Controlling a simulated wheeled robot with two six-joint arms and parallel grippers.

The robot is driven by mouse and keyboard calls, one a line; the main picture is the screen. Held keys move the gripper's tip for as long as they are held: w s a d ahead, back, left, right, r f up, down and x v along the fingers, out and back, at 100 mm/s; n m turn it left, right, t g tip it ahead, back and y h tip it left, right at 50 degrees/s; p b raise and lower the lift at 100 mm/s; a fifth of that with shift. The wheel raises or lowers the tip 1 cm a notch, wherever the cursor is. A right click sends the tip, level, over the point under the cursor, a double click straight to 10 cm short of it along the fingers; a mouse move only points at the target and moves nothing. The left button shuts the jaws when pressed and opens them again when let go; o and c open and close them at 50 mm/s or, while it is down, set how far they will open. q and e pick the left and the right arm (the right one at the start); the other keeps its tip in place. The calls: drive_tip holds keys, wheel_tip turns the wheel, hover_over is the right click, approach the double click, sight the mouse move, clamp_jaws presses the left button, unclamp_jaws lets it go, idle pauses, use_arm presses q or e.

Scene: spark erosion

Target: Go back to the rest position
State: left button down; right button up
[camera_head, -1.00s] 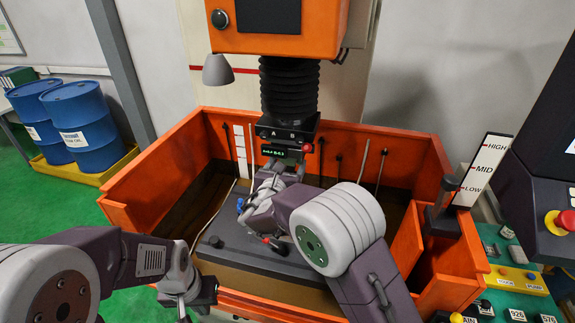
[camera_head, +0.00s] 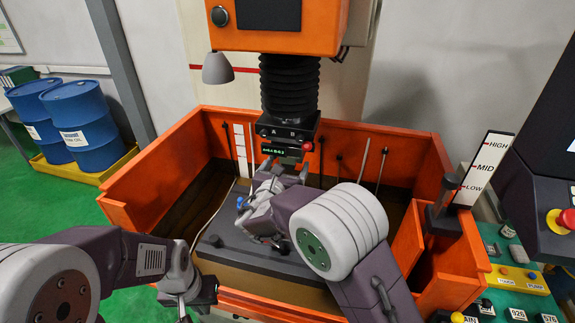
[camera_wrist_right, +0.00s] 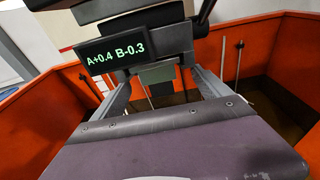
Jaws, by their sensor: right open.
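My right arm reaches into the orange tank (camera_head: 400,155). My right gripper (camera_head: 268,178) is over the grey block, just below the machine head (camera_head: 288,130). In the right wrist view its two fingers (camera_wrist_right: 165,78) stand apart on either side, and a grey part of the head shows between them; I see nothing gripped. Whether the fingers touch the head cannot be told. My left arm is folded low at the left; its gripper (camera_head: 187,300) is outside the tank's front left, partly cut off by the picture's lower edge, and its jaw opening is unclear.
The small display (camera_wrist_right: 117,50) reads A+0.4 B-0.3, close to my right gripper. A dark grey block (camera_head: 265,258) fills the tank's middle. Thin rods stand along the back wall.

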drive_tip(key=shift+f+b+v, duration=0.15)
drive_tip(key=shift+b+v, duration=0.1)
drive_tip(key=shift+v, duration=0.7)
drive_tip(key=shift+f+b+v, duration=0.15)
drive_tip(key=shift+b+v, duration=0.05)
drive_tip(key=shift+v, duration=0.75)
drive_tip(key=shift+f+b+v, duration=0.2)
drive_tip(key=shift+v, duration=1.05)
drive_tip(key=shift+f+b+v, duration=0.15)
drive_tip(key=shift+f+v, duration=0.05)
drive_tip(key=shift+v, duration=1.05)
